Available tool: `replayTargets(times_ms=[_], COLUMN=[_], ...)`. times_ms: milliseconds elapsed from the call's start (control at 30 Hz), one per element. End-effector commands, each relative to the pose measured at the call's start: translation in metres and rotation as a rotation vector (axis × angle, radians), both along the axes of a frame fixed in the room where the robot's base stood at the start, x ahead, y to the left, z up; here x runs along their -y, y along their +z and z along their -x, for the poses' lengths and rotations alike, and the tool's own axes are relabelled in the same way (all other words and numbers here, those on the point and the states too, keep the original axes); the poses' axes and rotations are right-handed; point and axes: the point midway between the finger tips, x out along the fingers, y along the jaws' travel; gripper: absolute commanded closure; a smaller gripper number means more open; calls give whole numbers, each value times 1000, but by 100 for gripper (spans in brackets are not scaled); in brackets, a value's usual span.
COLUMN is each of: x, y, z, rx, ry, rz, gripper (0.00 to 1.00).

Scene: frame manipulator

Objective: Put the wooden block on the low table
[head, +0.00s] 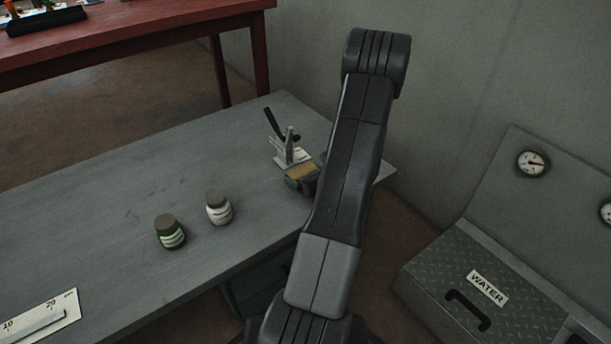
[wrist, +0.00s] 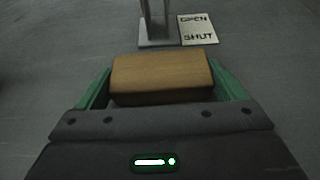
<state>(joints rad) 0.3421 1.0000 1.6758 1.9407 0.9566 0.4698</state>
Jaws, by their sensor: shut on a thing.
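The wooden block (wrist: 160,74) is a tan rectangular piece held crosswise between the green fingers of my gripper (wrist: 163,88) in the wrist view. In the head view the block (head: 301,171) shows at the end of my arm, with my gripper (head: 298,183) partly hidden by the arm. They are over the right part of a grey table (head: 130,180). I cannot tell whether the block touches the tabletop. Which table is the low one is not labelled; the grey table stands lower than the red one.
A lever device (head: 290,147) stands just beyond the block, by an OPEN/SHUT label (wrist: 198,28). A green jar (head: 170,232) and a white jar (head: 219,208) stand to the left. A red table (head: 140,38) is behind. A WATER box (head: 487,287) is at right.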

Motion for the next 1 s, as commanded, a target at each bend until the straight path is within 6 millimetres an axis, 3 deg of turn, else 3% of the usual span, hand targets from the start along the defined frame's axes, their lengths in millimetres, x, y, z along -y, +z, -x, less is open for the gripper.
replayTargets(times_ms=[67, 100, 133, 467, 1000], x=[0, 0, 0, 0, 57], y=[-4, -2, -2, 3, 42], z=[0, 0, 0, 0, 78], rx=[0, 0, 0, 0, -1], ry=[0, 0, 0, 0, -4], rz=[0, 0, 0, 0, 0], gripper=[37, 4, 0, 0, 0])
